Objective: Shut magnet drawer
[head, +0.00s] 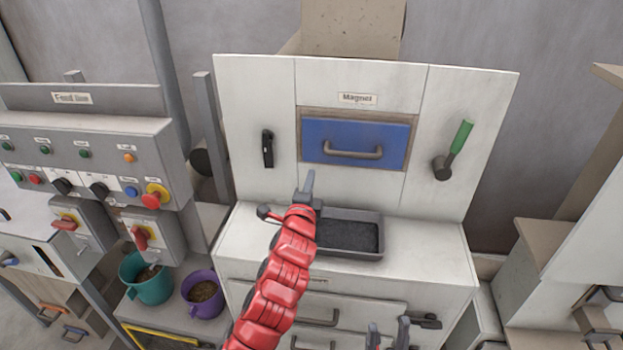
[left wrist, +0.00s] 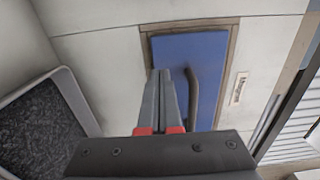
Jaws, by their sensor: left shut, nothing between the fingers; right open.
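The magnet drawer has a blue front (head: 372,133) with a grey bar handle (head: 352,153), under a "Magnet" label in the white cabinet. The front sits within its brown frame and looks about flush; I cannot tell whether a small gap is left. My left gripper (head: 308,182) is shut and empty, just below and left of the drawer. In the left wrist view the shut fingers (left wrist: 165,78) point at the blue front (left wrist: 212,60), beside the handle (left wrist: 191,95). Contact cannot be told. My right gripper (head: 388,334) is open and empty, low at the bottom edge.
A grey tray (head: 371,256) of dark granules stands on the ledge below the drawer. A black latch (head: 267,148) is left of it, a green-handled lever (head: 458,139) right. A control panel (head: 90,160) and two buckets are at left. Drawers with handles lie below the ledge.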

